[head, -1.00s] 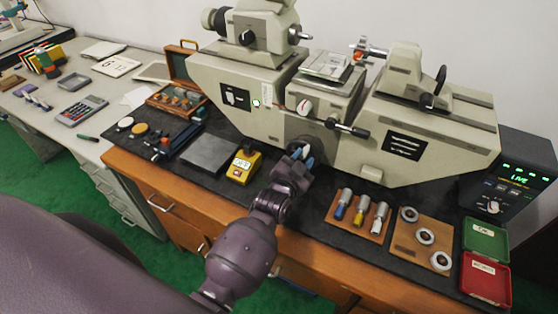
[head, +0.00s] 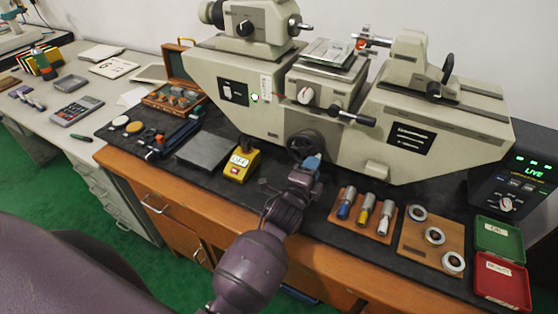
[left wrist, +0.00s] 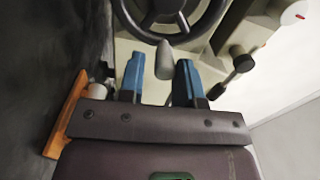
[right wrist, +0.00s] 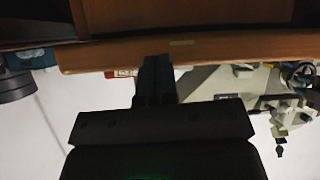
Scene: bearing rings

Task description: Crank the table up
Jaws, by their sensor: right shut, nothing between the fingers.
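The beige measuring machine carries a work table (head: 318,85) at its middle, with a flat glass-like block (head: 333,53) on top. A dark handwheel (head: 303,145) sits on the machine's front below the table; it also shows in the left wrist view (left wrist: 168,38). Its grey crank handle (left wrist: 164,62) points toward my left gripper. My left gripper (head: 313,163) is at the wheel's lower right. In the left wrist view its blue fingers (left wrist: 160,78) are open, with the handle's end between their tips, gaps visible. My right gripper (right wrist: 157,62) is shut and empty, away from the wheel.
A yellow box (head: 241,164) and a grey plate (head: 206,151) lie left of the wheel. A wooden rack (head: 362,214) of handled gauges, a board of rings (head: 431,240), and green (head: 499,239) and red (head: 502,282) trays are to the right. The bench's front edge is close.

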